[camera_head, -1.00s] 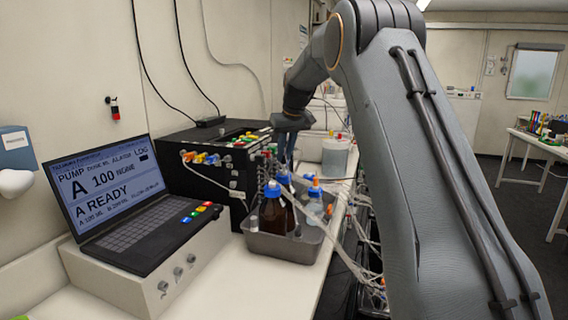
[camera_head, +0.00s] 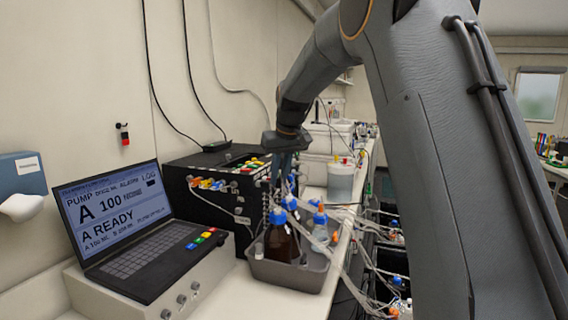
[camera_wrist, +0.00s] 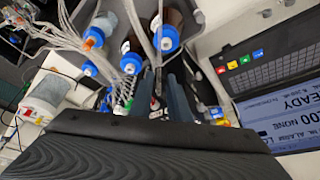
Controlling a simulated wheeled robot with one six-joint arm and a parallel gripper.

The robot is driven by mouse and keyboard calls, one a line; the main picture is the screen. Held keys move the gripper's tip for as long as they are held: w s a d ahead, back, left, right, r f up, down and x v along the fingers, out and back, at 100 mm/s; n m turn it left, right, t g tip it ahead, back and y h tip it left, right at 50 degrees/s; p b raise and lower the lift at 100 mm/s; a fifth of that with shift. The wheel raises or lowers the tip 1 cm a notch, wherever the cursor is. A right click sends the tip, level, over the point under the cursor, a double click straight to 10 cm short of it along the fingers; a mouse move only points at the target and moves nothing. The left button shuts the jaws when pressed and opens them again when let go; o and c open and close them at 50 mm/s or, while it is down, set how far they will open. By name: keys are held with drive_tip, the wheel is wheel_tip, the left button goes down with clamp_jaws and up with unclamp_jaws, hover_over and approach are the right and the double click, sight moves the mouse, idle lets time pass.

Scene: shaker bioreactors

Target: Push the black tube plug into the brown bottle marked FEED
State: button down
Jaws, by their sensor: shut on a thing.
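A brown bottle (camera_head: 279,242) with a blue cap stands upright in a grey tray (camera_head: 290,279). In the wrist view a brown bottle (camera_wrist: 176,18) shows at the top with a blue-and-white cap (camera_wrist: 167,39). I cannot read a FEED mark on any bottle. My gripper (camera_head: 283,176) points down above the back of the tray, behind the front brown bottle. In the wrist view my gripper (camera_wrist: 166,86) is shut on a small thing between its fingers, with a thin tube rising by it. The black plug itself is too small and hidden to make out.
A clear bottle (camera_head: 321,231) with a blue-and-orange cap shares the tray. A laptop (camera_head: 130,235) stands at left, and a black pump box (camera_head: 205,190) with coloured fittings behind it. Loose clear tubes hang right of the tray. A clear vessel (camera_head: 341,182) stands farther back.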

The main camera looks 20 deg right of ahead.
drive_tip(key=s, duration=0.1)
drive_tip(key=b, duration=0.4)
hover_over(279, 210)
drive_tip(key=shift+w+f, duration=0.1)
drive_tip(key=shift+f, duration=2.4)
drive_tip(key=shift+r+p, duration=0.15)
drive_tip(key=shift+p, duration=0.25)
drive_tip(key=shift+f+b, duration=0.3)
drive_tip(key=shift+f, duration=0.75)
drive_tip(key=c, duration=1.6)
unclamp_jaws()
